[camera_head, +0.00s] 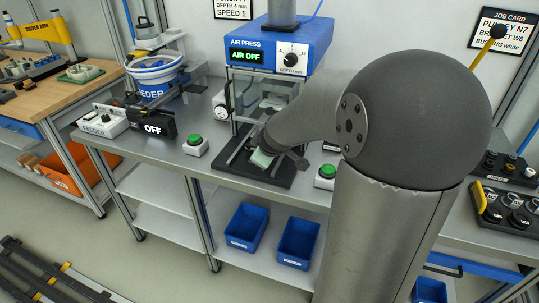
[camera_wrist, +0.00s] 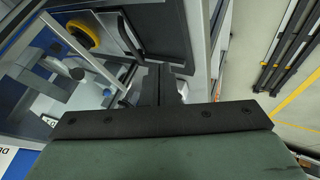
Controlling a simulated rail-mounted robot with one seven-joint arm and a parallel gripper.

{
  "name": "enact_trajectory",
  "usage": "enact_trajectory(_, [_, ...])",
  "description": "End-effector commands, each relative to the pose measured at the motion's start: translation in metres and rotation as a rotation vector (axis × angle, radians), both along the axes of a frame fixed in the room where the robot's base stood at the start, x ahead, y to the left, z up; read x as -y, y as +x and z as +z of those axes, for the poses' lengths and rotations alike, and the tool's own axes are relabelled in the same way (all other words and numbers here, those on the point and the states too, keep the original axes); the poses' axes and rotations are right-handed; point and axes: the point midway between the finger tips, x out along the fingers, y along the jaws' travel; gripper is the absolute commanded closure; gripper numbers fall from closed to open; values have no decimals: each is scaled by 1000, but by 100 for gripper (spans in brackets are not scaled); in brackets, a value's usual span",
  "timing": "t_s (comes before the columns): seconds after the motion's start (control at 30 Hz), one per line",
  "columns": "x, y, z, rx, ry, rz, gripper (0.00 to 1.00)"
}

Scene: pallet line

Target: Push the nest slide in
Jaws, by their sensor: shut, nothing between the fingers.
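The air press (camera_head: 290,45) stands on the grey bench with its display reading AIR OFF. Its black base (camera_head: 262,179) lies flat at the front. Dark rails run back from the base into the press frame. My arm and hand cover much of this area, so I cannot clearly tell the nest slide from the base or how far in it sits. My gripper (camera_wrist: 160,80) is shut and empty. In the head view, its pale green body is low over the base, with the fingertips hidden. In the wrist view, the fingers are near a dark panel (camera_wrist: 158,28); contact is unclear.
Green buttons stand left (camera_head: 195,143) and right (camera_head: 325,175) of the base. A box reading OFF (camera_head: 158,128) and a blue-and-white feeder (camera_head: 155,80) are further left. Blue bins (camera_head: 247,226) sit on the shelf below.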

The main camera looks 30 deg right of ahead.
Motion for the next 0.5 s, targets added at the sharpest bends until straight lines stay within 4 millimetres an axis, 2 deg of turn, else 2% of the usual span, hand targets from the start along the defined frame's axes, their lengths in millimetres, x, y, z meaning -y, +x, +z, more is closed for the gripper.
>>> enact_trajectory(0.17, [-1, 6, -12, 5, -1, 1, 100])
enact_trajectory(0.5, [4, 39, -51, 2, 1, 2, 100])
